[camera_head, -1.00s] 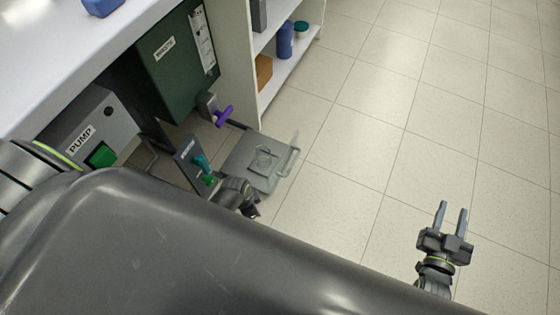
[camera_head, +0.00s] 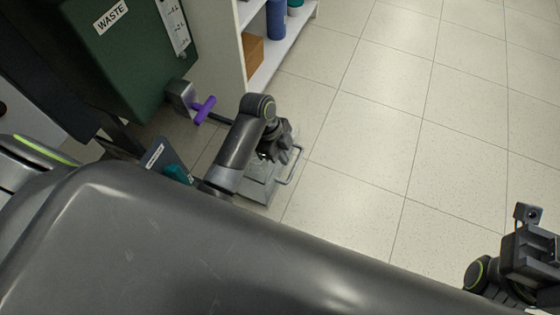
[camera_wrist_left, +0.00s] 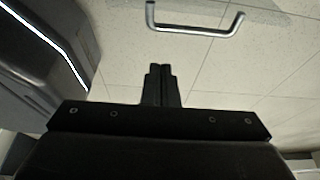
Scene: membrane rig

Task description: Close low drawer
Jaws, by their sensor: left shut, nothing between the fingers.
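The low drawer (camera_head: 258,189) is a grey, flat-topped box near the floor, sticking out below the dark green unit, with a metal bar handle (camera_head: 291,166) at its outer end. My left gripper (camera_head: 277,152) is over the drawer, close to the handle, and partly hides the drawer's top. In the left wrist view the gripper (camera_wrist_left: 161,70) is shut and empty, fingertips pointing toward the handle (camera_wrist_left: 195,30), with a gap between them. My right gripper (camera_head: 528,215) is at the right edge, partly cut off, with its fingers unclear.
A green WASTE container (camera_head: 115,55) with a purple valve handle (camera_head: 204,110) is behind the drawer. A white shelf (camera_head: 275,62) holds a blue cylinder (camera_head: 276,20) and an orange-brown box (camera_head: 253,56). The tiled floor (camera_head: 370,150) to the right is clear.

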